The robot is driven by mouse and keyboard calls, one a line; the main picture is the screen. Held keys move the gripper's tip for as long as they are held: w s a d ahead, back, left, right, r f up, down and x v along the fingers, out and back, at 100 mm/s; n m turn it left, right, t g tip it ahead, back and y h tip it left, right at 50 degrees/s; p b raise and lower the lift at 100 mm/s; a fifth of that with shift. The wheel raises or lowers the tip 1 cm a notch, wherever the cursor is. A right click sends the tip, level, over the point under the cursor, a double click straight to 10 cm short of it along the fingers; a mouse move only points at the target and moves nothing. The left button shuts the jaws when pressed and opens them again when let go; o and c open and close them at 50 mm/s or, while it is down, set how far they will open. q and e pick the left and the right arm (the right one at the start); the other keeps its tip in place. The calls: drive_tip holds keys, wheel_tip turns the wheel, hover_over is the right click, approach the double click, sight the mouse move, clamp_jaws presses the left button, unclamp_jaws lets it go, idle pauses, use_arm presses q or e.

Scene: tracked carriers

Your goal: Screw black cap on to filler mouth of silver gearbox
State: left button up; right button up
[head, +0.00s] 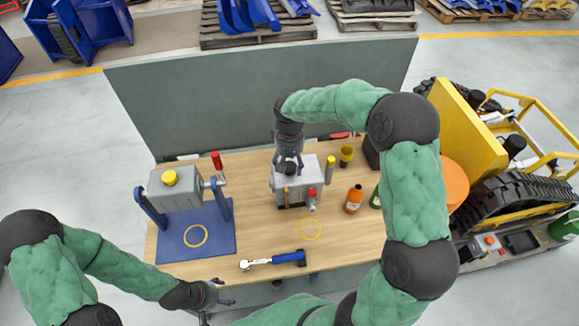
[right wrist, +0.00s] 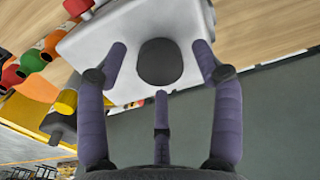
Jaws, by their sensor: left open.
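The silver gearbox (head: 311,176) stands on the wooden table, right of centre, below my right gripper (head: 288,167). The right wrist view shows its pale top (right wrist: 85,45) with the round black cap (right wrist: 160,62) over it. The three fingers of my right gripper (right wrist: 160,65) are spread around the cap, with gaps visible at its sides. I cannot tell whether the cap is seated on the filler mouth, which is hidden. In the head view the gripper covers the cap. My left gripper (head: 213,293) is open and empty near the table's front left edge.
A grey unit with a yellow cap (head: 170,178) stands in a blue stand at left. A blue-handled wrench (head: 287,258) lies in front. An orange bottle (head: 353,199) and yellow funnel-like cup (head: 346,155) stand right of the gearbox. A grey panel (head: 230,100) rises behind.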

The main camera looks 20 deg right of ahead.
drive_tip(key=c, duration=0.9)
drive_tip(key=shift+f+m+b, duration=0.1)
drive_tip(key=shift+m+b, duration=0.45)
drive_tip(key=shift+m, duration=0.55)
drive_tip(key=m+b, duration=0.1)
drive_tip(key=m, duration=0.3)
drive_tip(key=m+b, duration=0.1)
drive_tip(key=m, duration=0.2)
drive_tip(key=shift+m, duration=0.3)
